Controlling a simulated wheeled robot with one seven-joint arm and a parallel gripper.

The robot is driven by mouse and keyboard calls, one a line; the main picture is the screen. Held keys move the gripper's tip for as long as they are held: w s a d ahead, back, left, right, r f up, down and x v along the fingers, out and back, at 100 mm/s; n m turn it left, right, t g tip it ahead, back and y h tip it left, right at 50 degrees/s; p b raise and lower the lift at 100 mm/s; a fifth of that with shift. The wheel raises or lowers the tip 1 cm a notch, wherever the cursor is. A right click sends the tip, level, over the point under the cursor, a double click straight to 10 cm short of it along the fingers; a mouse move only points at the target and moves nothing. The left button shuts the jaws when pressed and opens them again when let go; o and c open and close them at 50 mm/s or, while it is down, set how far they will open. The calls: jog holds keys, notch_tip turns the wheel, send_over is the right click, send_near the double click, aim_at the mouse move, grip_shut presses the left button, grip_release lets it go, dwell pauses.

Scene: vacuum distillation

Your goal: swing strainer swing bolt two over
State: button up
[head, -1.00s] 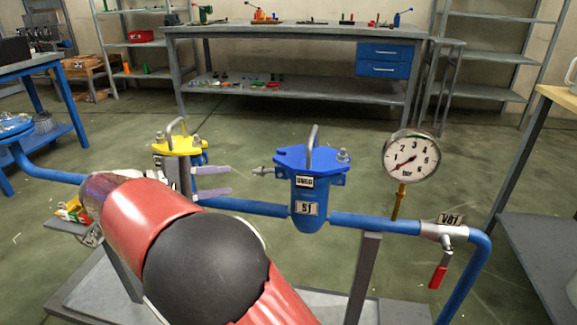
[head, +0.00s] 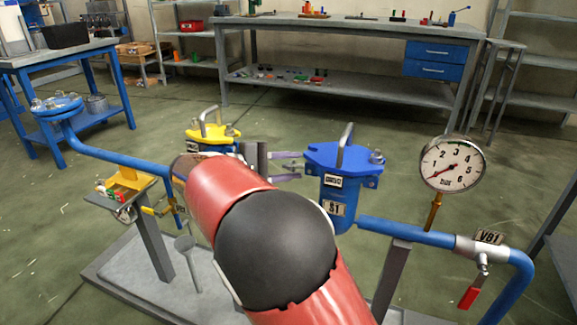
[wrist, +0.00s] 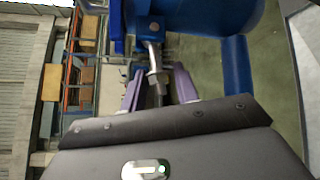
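The blue strainer labelled S1 (head: 337,190) stands in the pipe with its flat blue lid (head: 343,156) on and a bail handle (head: 346,136) above. An upright swing bolt (head: 376,157) shows at the lid's right side. My gripper (head: 296,165) is at the strainer's left side, its purple fingers pointing at it. In the wrist view a metal swing bolt with a nut (wrist: 154,78) sticks out from the blue body, between the fingers of my gripper (wrist: 157,75). The fingers are open, with gaps on both sides of the bolt. My arm hides the strainer's lower left.
A second strainer with a yellow lid (head: 212,133) stands behind my gripper. A blue pipe (head: 115,158) runs left. A workbench (head: 340,28) stands at the back.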

aim_at(292, 164)
jog(key=shift+c, duration=0.4)
grip_shut()
jog(key=shift+r, duration=0.1)
jog(key=m+y, duration=0.1)
jog(key=r+m+y, duration=0.1)
jog(key=shift+r+y, duration=0.3)
jog(key=shift+y, duration=0.1)
jog(key=shift+s+d+r+m+y+b, duration=0.15)
jog(key=shift+r+m+y+b, duration=0.2)
jog(key=shift+y, duration=0.4)
jog(key=shift+w+d+r+m+y+b, duration=0.15)
jog(key=shift+r+m+y, duration=0.3)
jog(key=shift+y, duration=0.25)
jog(key=shift+s+d+r+m+y+b, duration=0.15)
jog(key=shift+r+m+y+b, duration=0.2)
jog(key=shift+y, duration=0.4)
jog(key=shift+o, duration=0.4)
grip_release()
